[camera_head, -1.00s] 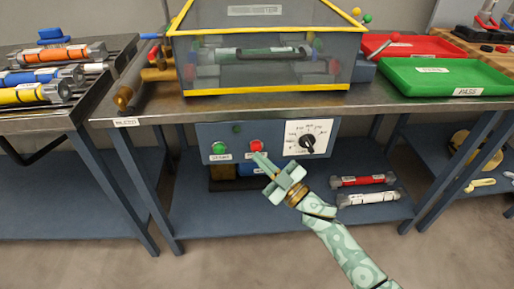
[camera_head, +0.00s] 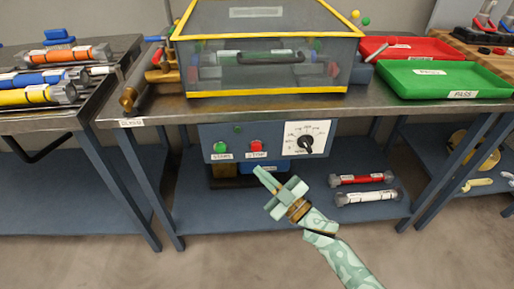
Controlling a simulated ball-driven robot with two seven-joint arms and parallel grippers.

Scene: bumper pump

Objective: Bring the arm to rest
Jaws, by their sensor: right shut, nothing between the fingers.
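My right gripper (camera_head: 266,180), pale green, is shut and empty. It hangs in front of the bench, below the control panel (camera_head: 228,139), and is apart from it in the picture. The panel carries a green start button (camera_head: 220,147), a red stop button (camera_head: 256,146) and a dial (camera_head: 306,143). My right arm (camera_head: 335,255) reaches up from the bottom right. My left gripper is out of the picture.
A clear test box with a yellow rim (camera_head: 265,94) stands on the metal bench. A green tray (camera_head: 440,92) and a red tray (camera_head: 432,45) lie at right. Cylinders lie on the left table. A red cylinder (camera_head: 362,179) and a white one (camera_head: 364,197) lie on the lower shelf.

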